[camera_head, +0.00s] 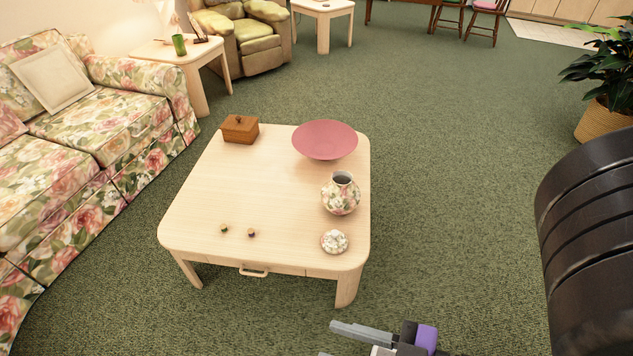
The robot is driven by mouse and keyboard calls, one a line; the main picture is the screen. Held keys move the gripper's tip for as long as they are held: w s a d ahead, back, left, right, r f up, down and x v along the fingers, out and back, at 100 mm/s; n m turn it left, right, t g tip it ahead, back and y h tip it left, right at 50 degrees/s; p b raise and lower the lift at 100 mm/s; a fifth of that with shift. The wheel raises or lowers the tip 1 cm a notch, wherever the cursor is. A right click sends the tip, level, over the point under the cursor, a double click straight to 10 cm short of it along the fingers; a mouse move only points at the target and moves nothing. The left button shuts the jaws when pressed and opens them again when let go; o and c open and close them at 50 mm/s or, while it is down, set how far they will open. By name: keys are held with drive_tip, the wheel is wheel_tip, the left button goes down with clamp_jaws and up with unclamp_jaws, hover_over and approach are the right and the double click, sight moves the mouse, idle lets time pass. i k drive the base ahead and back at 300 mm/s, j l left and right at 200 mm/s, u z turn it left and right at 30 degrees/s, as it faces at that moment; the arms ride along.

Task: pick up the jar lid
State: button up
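A small round pale lid with a floral-looking pattern (334,241) lies near the front right corner of the light wooden coffee table (240,190). It appears to be the jar lid. The round floral jar (341,196) stands upright just behind it, with its dark mouth uncovered. My gripper (328,340) shows at the bottom edge, in front of the table and apart from the lid. Its grey fingers are spread with a gap between them, and nothing shows in it. The lower finger is mostly cut off by the frame.
On the table are a wide pink bowl (325,138), a wooden box (240,128) and two small round items (251,233). A floral sofa (100,120) stands left. My black arm link fills the right edge. Green carpet (450,150) is clear right of the table.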

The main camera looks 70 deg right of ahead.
sight(334, 241)
drive_tip(key=z, duration=1.5)
drive_tip(key=k+j, duration=0.15)
drive_tip(key=k, duration=0.2)
drive_tip(key=k+j+u, duration=0.1)
drive_tip(key=k, duration=0.25)
drive_tip(key=i+l+u, duration=0.25)
drive_tip(key=i, duration=0.4)
drive_tip(key=i+l+u, duration=0.25)
drive_tip(key=i+l, duration=0.25)
drive_tip(key=i+u, duration=0.1)
drive_tip(key=u, duration=0.75)
